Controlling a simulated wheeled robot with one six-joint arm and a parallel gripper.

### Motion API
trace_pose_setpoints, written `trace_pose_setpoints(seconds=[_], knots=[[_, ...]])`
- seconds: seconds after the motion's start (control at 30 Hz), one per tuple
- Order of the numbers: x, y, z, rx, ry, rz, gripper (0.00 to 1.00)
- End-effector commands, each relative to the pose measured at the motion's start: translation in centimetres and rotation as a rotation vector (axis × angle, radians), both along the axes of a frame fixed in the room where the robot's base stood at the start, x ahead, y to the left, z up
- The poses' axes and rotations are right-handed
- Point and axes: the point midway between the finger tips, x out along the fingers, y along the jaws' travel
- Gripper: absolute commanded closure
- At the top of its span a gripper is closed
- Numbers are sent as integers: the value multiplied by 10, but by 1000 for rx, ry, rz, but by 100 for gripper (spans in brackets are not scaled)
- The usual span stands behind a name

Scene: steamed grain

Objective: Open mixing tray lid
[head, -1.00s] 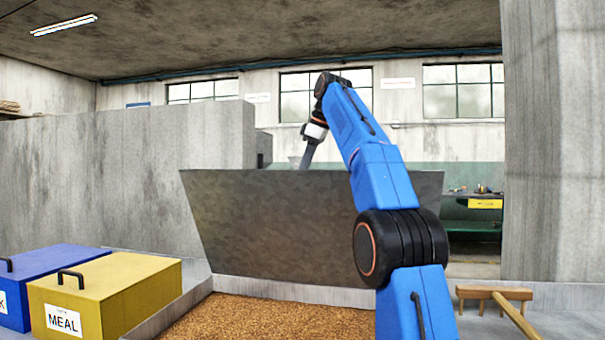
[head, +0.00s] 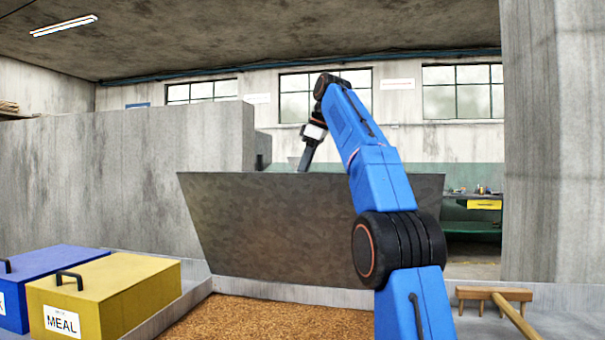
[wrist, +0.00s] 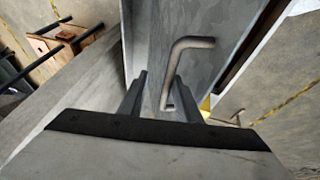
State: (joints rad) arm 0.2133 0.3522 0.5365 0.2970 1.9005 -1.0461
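The mixing tray lid (head: 290,225) is a wide dark metal panel standing steeply raised at the back of the tray (head: 155,322). Brown grain (head: 265,318) shows in the tray below it. My gripper (head: 305,170) is behind the lid's top edge in the head view, pointing down, its tips partly hidden by the lid. In the wrist view my gripper (wrist: 160,76) has its two fingers apart. The lid's bent metal handle (wrist: 190,43) reaches down between them, near the right finger, with a clear gap to the left finger.
A yellow MEAL box (head: 110,295) and a blue box (head: 45,275) stand at the left. A wooden rake (head: 495,294) lies at the right. A concrete wall (head: 120,180) rises behind the boxes, and a pillar (head: 545,150) stands at the right.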

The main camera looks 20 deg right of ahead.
Motion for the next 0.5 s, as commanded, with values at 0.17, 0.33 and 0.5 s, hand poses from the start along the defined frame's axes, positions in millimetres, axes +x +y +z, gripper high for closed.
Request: trace_pose_setpoints(seconds=[0.17, 0.33, 0.5], knots=[[-1, -2, 5, 0, -1, -1, 70], [-4, -4, 9, 0, 1, -2, 70], [-12, -8, 10, 0, 1, -1, 70]])
